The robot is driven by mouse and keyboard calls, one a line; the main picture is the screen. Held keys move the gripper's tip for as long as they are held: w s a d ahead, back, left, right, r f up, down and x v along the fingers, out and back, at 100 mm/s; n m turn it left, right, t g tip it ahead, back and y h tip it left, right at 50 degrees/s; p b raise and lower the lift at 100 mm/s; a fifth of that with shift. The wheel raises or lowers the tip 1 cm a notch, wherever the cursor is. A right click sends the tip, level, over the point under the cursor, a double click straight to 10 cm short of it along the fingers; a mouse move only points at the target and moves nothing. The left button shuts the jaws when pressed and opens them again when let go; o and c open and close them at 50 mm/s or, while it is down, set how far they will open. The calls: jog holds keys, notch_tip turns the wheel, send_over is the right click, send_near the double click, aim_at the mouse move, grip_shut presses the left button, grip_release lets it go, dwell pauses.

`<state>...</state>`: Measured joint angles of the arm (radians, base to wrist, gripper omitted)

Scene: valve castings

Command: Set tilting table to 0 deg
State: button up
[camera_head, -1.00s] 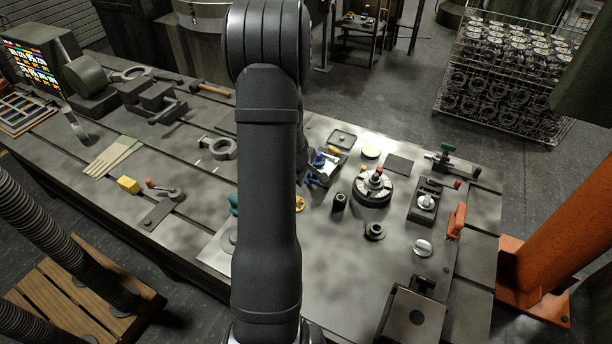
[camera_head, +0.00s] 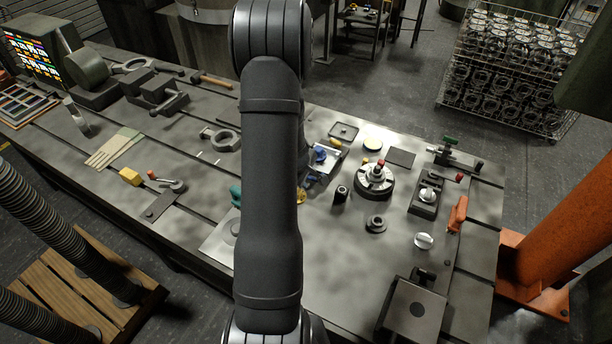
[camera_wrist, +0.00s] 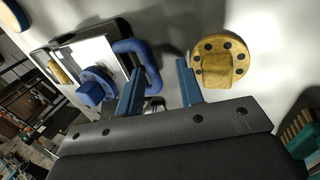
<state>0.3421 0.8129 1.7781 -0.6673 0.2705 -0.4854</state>
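The device that looks like the tilting table (camera_head: 326,163) stands just right of my arm in the head view, partly hidden by it. It has a pale plate, a blue knob (camera_head: 319,155) and a blue looped handle. In the wrist view the bright plate (camera_wrist: 98,53), the blue knob (camera_wrist: 95,87) and the handle (camera_wrist: 133,46) are at upper left. My gripper (camera_wrist: 160,66) is open, its two blue fingers apart. The handle's right leg appears between them, close to the left finger; contact cannot be told. The table's angle cannot be read.
A yellow flanged knob (camera_wrist: 222,62) is right of my fingers. To the right on the bench stand a round chuck-like fixture (camera_head: 374,180), a dark cylinder (camera_head: 341,193), a clamp block (camera_head: 427,196) and an orange-handled tool (camera_head: 457,214). The bench front centre is fairly clear.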

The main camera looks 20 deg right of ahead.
jog(key=shift+r, duration=0.15)
jog(key=v, duration=1.7)
jog(key=shift+a, duration=0.15)
jog(key=x, duration=1.7)
jog(key=shift+w+d, duration=0.1)
jog(key=shift+d, duration=0.15)
